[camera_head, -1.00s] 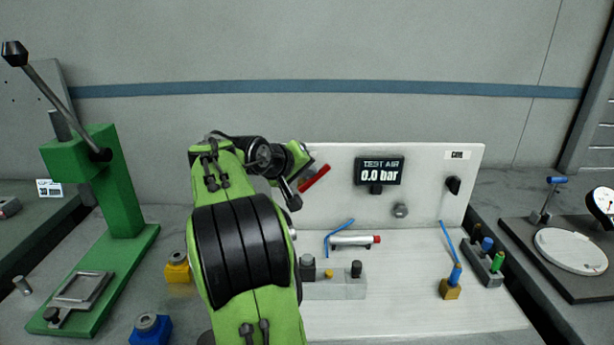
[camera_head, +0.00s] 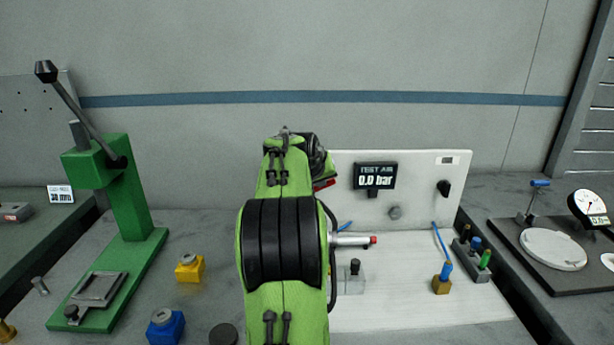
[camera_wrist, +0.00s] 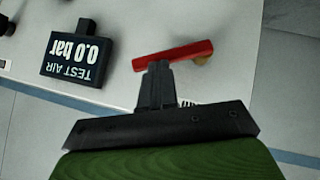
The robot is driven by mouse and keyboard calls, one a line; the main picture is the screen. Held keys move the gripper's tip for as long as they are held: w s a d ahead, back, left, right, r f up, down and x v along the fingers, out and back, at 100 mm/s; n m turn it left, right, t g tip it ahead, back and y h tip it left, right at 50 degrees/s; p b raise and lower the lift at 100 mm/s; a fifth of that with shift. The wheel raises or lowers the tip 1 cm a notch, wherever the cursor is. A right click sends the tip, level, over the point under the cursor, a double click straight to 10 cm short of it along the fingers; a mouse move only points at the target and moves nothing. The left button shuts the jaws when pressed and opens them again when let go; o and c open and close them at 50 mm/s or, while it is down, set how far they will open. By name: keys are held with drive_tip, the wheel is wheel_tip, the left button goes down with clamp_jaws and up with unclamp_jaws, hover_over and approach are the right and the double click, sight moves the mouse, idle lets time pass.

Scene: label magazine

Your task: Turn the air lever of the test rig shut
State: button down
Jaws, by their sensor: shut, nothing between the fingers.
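The red air lever (camera_wrist: 172,55) is on the white panel of the test rig (camera_head: 415,205). In the wrist view it lies nearly level, slightly tilted, with a brass pivot (camera_wrist: 202,59) near its right end. In the head view only a small part of the lever (camera_head: 325,184) shows beside my arm. My gripper (camera_wrist: 159,68) is shut and empty. Its tips are at the lever's lower edge in the wrist view, towards the end away from the pivot; I cannot tell whether they touch. My arm hides the gripper in the head view. The display (camera_head: 375,176) reads 0.0 bar.
A black knob (camera_head: 444,188) and a grey fitting (camera_head: 395,212) sit on the panel. A cylinder with a red tip (camera_head: 352,239) and a grey block (camera_head: 350,285) stand before it. A green press (camera_head: 125,205) stands left, a dial gauge (camera_head: 588,207) right.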

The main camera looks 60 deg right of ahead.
drive_tip(key=shift+s+d+f+t, duration=0.25)
drive_tip(key=shift+s+f, duration=0.1)
drive_tip(key=shift+f, duration=0.1)
drive_tip(key=shift+s+d+f+t, duration=0.2)
drive_tip(key=shift+s+f, duration=0.1)
drive_tip(key=shift+f, duration=0.1)
idle(0.3)
drive_tip(key=s+a+r+p, duration=0.1)
drive_tip(key=a+r+p, duration=0.4)
drive_tip(key=r, duration=0.6)
drive_tip(key=shift+s+a, duration=0.3)
drive_tip(key=shift+a, duration=0.65)
